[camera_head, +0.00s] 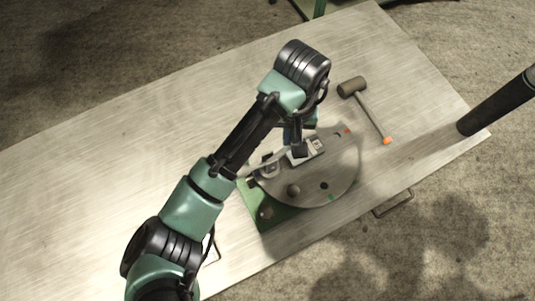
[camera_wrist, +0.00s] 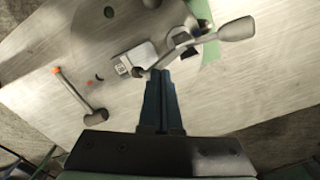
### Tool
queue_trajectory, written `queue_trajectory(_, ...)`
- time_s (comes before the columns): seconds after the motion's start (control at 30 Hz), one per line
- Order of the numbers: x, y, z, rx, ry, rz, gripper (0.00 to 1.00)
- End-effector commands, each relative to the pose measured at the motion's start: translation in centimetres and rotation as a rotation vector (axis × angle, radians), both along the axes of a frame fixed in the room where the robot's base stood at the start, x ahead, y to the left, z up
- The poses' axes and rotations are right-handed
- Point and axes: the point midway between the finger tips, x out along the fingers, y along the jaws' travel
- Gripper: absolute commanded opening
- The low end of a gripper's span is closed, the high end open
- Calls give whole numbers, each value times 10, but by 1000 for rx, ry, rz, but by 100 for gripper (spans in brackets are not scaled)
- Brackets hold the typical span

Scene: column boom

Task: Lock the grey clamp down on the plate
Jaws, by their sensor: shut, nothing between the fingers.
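The round grey plate (camera_head: 335,180) lies on a green base (camera_head: 252,205) on the table. It also shows in the wrist view (camera_wrist: 95,25). The grey clamp (camera_head: 312,150) sits on the plate, partly hidden by my gripper. In the wrist view, its pale body (camera_wrist: 138,57) is just beyond my fingertips, and its lever, with a broad grey end (camera_wrist: 237,29), reaches out to the right. My gripper (camera_wrist: 160,75) is shut and empty, its tips at or very near the clamp's lever; I cannot tell whether they touch.
A mallet (camera_head: 352,86) with an orange handle end lies on the table behind and right of the plate. A dark post (camera_head: 495,105) stands at the table's right corner. A wire handle (camera_head: 393,204) juts from the front edge. The table's left part is clear.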

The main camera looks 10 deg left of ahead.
Motion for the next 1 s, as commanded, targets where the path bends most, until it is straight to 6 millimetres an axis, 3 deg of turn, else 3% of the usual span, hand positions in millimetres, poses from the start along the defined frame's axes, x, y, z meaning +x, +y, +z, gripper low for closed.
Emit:
queue_trajectory(0.37,0,0,-1,0,0,0,0)
queue_trajectory(1.0,2,-4,-24,0,2,1,0)
